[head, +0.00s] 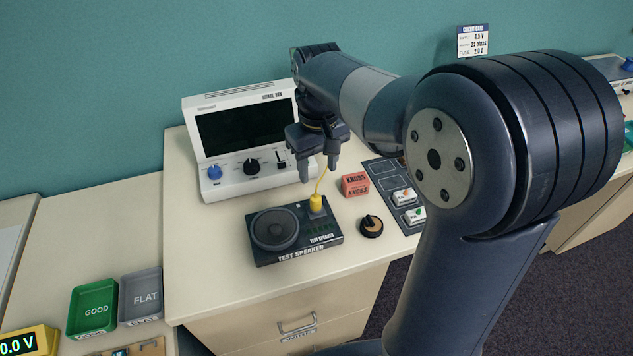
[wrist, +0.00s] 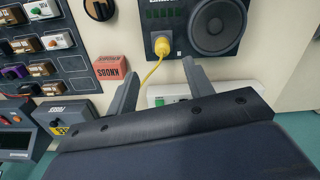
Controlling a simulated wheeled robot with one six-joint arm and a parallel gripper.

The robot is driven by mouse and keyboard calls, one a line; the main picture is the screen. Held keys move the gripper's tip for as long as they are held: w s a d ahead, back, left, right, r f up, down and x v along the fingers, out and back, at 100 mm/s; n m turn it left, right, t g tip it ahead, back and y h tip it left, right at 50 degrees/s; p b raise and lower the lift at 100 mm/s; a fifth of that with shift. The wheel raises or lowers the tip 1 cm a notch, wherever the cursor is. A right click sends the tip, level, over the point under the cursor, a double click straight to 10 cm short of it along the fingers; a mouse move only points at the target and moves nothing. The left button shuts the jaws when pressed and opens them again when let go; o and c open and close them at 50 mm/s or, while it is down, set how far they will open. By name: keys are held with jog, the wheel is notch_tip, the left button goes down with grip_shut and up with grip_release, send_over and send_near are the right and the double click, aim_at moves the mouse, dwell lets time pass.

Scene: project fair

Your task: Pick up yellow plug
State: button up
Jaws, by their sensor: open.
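The yellow plug (head: 316,203) stands upright at the back right of the black test speaker (head: 297,250), with a yellow cord rising from it toward my gripper. In the wrist view the plug (wrist: 162,47) sits beside the round speaker cone, and its cord runs down between my fingers. My gripper (head: 319,172) is open above and behind the plug, its fingers pointing down.
A white signal box (head: 236,150) with a dark screen stands behind the speaker. A red box marked KNOBS (head: 355,184), a black knob (head: 371,226) and a dark board (head: 378,173) with small modules lie to the right. Green (head: 93,307) and grey (head: 141,297) trays stand at lower left.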

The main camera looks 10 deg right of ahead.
aim_at(315, 194)
jog(key=f, duration=0.3)
jog(key=w+f, duration=0.1)
jog(key=f, duration=0.1)
jog(key=shift+a+f, duration=0.15)
jog(key=shift+f, duration=0.05)
jog(key=shift+s+a+f+p, duration=0.1)
jog(key=shift+s+f+p, duration=0.1)
jog(key=shift+f, duration=1.15)
jog(key=shift+s+f+p, duration=0.1)
jog(key=shift+f+p, duration=0.1)
jog(key=shift+f, duration=1.1)
jog(key=shift+c, duration=0.4)
jog(key=c, duration=1)
